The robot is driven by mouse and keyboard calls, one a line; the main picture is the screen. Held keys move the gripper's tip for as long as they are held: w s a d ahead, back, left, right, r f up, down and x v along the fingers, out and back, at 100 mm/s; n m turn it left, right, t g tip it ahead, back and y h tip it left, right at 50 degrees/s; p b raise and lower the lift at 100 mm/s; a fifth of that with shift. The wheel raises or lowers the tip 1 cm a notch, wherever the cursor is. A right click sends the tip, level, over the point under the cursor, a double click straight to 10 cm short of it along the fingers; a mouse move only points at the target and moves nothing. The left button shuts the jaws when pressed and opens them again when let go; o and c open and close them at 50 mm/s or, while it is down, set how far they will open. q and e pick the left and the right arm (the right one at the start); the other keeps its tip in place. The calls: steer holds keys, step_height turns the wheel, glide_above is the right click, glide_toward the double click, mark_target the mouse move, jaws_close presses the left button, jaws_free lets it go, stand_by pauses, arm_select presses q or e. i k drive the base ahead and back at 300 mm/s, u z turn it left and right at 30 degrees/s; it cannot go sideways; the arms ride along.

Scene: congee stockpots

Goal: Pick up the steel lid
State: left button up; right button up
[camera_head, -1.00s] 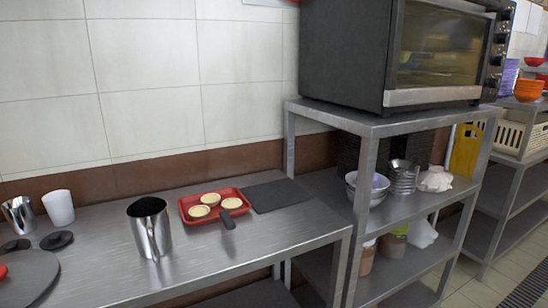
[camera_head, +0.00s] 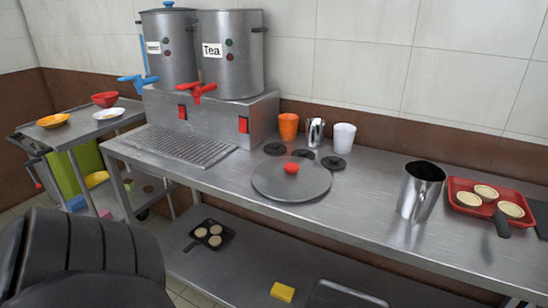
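The steel lid (camera_head: 276,191) is a flat grey disc with a round red knob (camera_head: 291,168) on top. It lies flat, knob up, on the steel counter (camera_head: 350,215), near the middle of the view. Nothing covers it except its own knob. Neither of my grippers is in view, and nothing is seen touching the lid.
Black discs (camera_head: 334,163) and an orange cup (camera_head: 288,127), steel cup and white cup (camera_head: 344,137) stand behind the lid. A steel pitcher (camera_head: 421,190) and red tray (camera_head: 462,206) are right. Two stockpots (camera_head: 232,60) stand back left.

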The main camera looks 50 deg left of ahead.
mark_target(285, 179)
steer(key=u, duration=3.45)
steer(key=i, duration=0.8)
steer(key=z, duration=0.35)
